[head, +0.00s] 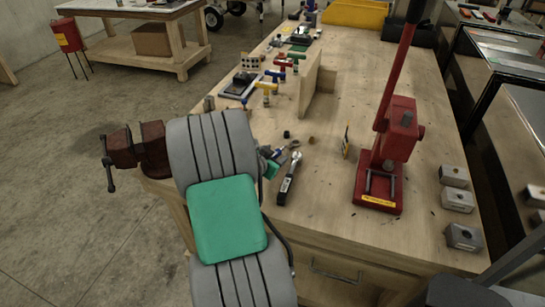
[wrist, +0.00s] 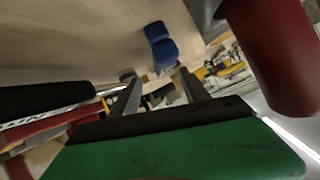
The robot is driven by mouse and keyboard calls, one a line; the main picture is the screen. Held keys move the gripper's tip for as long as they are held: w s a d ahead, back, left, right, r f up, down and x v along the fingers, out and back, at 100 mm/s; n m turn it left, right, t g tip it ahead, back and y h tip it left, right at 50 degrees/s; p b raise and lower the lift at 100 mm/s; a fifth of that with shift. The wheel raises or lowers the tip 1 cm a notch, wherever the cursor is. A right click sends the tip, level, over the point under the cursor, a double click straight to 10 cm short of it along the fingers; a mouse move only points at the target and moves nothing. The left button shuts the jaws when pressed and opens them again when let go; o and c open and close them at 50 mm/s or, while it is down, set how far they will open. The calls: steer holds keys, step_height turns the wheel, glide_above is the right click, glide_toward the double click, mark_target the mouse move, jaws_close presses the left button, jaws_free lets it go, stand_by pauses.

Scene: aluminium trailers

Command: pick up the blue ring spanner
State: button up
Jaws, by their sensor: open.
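My gripper (wrist: 160,74) is open, its two dark fingers pointing away from the green palm. In the head view my gripper (head: 281,154) is low over the bench's left side, partly hidden by my arm. I cannot pick out the blue ring spanner with certainty. A blue, two-lobed object (wrist: 160,45) lies beyond the fingertips in the wrist view, apart from them; its kind is unclear. A small blue patch shows beside my gripper in the head view, too small to identify.
A black-handled ratchet (head: 287,185) lies just right of my gripper on the wooden bench (head: 330,225). A red press (head: 390,150) stands further right. A red vice (head: 150,150) is left of my arm. T-handled tools (head: 267,88) stand further back, beside an upright board (head: 316,85).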

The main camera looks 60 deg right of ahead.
mark_target(278, 150)
steer(key=x, duration=0.1)
steer(key=p+x, duration=0.1)
steer(key=x, duration=0.3)
steer(key=shift+w+r, duration=0.25)
steer(key=shift+w, duration=0.05)
steer(key=shift+c, duration=0.3)
jaws_close()
